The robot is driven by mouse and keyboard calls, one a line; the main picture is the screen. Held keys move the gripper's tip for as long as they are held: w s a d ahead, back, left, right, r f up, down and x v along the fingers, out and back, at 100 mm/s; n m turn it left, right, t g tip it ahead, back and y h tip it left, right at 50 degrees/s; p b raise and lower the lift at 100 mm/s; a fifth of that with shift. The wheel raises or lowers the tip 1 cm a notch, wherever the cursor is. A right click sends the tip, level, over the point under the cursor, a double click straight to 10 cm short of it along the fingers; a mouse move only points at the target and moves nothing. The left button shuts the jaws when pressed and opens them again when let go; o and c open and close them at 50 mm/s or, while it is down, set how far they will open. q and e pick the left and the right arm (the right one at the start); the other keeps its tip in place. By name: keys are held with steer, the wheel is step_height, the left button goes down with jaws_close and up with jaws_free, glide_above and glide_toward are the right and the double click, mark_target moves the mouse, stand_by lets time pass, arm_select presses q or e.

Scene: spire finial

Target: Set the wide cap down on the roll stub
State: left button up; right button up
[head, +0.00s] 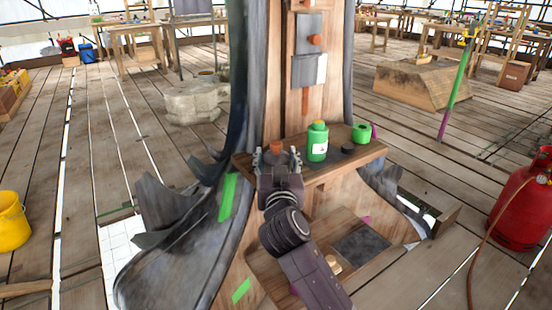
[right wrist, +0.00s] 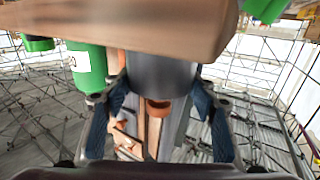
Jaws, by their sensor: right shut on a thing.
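My right gripper (head: 277,157) is at the left end of the wooden shelf (head: 330,163) on the column. It is shut on a grey cylinder (right wrist: 162,75), with a finger on each side. A narrower orange-brown piece (head: 277,146) shows at the cylinder's top; it also shows in the right wrist view (right wrist: 158,108), where the scene is upside down. I cannot tell whether the cylinder touches the shelf. A flat dark disc (head: 348,149) lies on the shelf. I cannot tell which pieces are the wide cap and the roll stub. My left gripper is not in view.
A green bottle (head: 317,143) with an orange cap stands on the shelf right of my gripper. A green roll (head: 361,133) is at the shelf's right end. The column (head: 275,75) rises behind. A red gas tank (head: 520,205) stands on the floor at right.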

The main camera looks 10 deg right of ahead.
stand_by(0.3)
steer(key=o, duration=1.6)
steer(key=shift+s+a, duration=0.1)
steer(key=shift+s, duration=0.05)
